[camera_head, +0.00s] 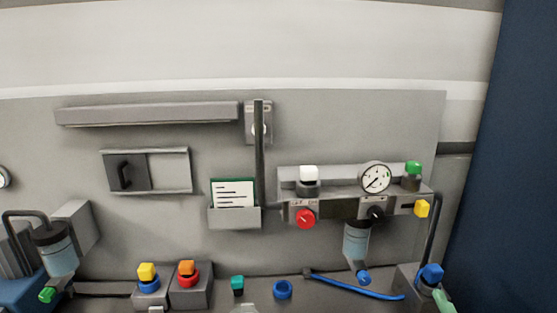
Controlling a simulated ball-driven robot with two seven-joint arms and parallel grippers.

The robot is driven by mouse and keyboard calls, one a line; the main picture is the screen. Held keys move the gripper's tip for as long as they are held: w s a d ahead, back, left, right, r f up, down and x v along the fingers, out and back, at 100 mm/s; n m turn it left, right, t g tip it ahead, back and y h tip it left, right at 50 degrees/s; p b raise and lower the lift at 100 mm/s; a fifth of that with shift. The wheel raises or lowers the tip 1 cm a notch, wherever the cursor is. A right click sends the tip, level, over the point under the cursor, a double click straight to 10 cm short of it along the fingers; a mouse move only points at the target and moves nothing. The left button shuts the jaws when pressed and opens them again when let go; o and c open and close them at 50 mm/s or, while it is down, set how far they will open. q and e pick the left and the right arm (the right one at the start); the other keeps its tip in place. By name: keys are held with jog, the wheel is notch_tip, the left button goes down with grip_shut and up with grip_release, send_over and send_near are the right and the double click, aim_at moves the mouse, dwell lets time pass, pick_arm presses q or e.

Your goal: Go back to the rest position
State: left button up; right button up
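Neither of my grippers shows in the head view, so whether they are open or shut is hidden. The view faces a grey machine panel (330,130) on a pale wall. A round dial gauge (375,177), a red knob (305,218), a black knob (376,212) and a white button (309,174) sit on a control block at the right. A card with dark lines (232,193) stands in a small grey holder (234,217) left of the block.
Orange and red (187,273) and yellow and blue (148,278) buttons sit low at the left. A blue hose (355,288) lies at the lower right. A dark blue surface (512,170) stands at the right edge. A grey sliding cover (147,171) is at the left.

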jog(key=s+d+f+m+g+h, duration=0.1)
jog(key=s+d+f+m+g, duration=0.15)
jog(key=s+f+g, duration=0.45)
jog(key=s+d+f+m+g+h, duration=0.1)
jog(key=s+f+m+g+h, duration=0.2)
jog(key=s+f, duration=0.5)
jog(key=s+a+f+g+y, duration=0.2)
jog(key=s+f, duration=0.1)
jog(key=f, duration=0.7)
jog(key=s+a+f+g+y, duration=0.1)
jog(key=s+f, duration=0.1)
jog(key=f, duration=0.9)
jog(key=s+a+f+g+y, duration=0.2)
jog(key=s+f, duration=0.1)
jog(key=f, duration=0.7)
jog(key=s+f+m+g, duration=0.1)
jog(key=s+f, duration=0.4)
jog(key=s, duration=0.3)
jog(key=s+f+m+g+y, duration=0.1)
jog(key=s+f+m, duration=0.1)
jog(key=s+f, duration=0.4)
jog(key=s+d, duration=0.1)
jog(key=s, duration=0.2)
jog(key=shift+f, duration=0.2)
